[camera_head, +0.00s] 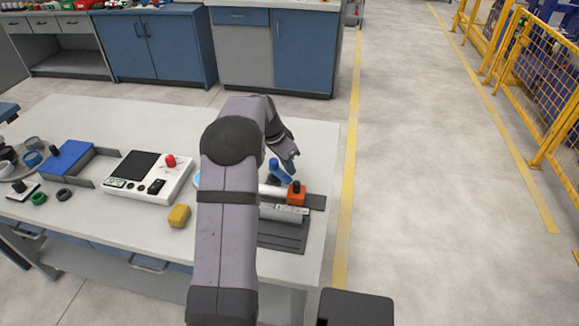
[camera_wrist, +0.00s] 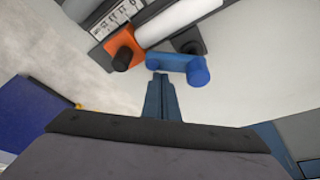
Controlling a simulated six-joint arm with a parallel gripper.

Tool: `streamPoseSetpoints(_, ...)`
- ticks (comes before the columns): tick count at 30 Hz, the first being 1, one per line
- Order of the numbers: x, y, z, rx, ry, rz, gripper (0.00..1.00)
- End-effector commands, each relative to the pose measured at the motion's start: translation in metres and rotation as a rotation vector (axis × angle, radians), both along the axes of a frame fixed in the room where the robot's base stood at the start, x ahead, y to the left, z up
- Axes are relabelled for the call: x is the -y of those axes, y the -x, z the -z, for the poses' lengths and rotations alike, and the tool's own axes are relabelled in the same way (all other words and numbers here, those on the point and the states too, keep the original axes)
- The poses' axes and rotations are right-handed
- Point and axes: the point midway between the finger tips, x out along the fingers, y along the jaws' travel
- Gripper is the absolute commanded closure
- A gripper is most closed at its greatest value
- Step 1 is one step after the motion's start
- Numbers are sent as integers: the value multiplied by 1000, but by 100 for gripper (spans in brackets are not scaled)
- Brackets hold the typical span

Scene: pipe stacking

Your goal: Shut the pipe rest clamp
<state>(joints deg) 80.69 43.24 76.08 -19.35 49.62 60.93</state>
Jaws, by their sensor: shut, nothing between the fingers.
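The pipe rest (camera_head: 283,235) is a dark grey base near the table's right end. A white pipe (camera_head: 271,191) lies along it, next to an orange block with a black knob (camera_head: 297,194); the block also shows in the wrist view (camera_wrist: 119,43). The blue clamp lever (camera_head: 280,173) sticks out on the far side of the pipe. In the wrist view the lever (camera_wrist: 178,63) lies across, just ahead of my fingertips. My gripper (camera_wrist: 160,78) is shut and empty, with its tips close to the lever; I cannot tell whether they touch. My arm hides part of the pipe.
A grey cylinder (camera_head: 281,213) and a scale strip lie beside the pipe. A control box with a red button (camera_head: 150,176), a yellow block (camera_head: 179,216) and a blue tray (camera_head: 68,159) are further left. The table's far right corner is clear.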

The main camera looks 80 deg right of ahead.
Motion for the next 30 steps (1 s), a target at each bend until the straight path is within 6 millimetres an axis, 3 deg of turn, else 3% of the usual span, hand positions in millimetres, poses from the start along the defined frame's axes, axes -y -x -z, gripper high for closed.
streamPoseSetpoints(17,-6,-3,1,0,0,123,100)
streamPoseSetpoints(30,-22,-15,0,0,0,490,100)
